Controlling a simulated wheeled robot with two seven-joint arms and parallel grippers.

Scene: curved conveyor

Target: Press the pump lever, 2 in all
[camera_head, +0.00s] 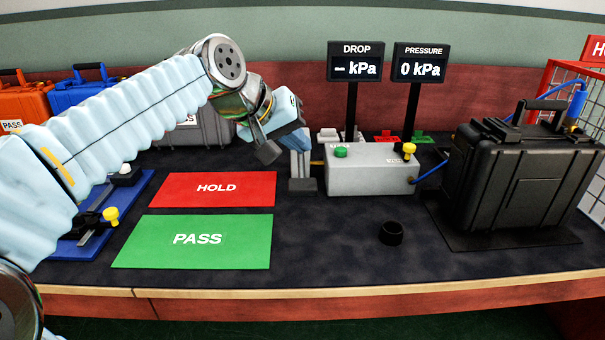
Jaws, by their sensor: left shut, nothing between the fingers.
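My left arm reaches in from the left, and my left gripper (268,150) is over the middle of the bench, shut and empty. A small grey upright post on a dark base (302,185) stands just right of the gripper, beside the grey box; its top is partly hidden by the gripper. I cannot tell for sure whether this is the pump or whether the gripper touches its lever. The grey box (365,180) has a green button (341,152) and a yellow-knobbed lever (409,149). The pressure display (420,68) reads 0 kPa. My right gripper is not in view.
The drop display (355,67) shows a dash. A black case (515,190) stands right, with a blue hose nearby. Red HOLD (180,189) and green PASS (165,240) mats lie left. A black ring (391,233) is in front of the box.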

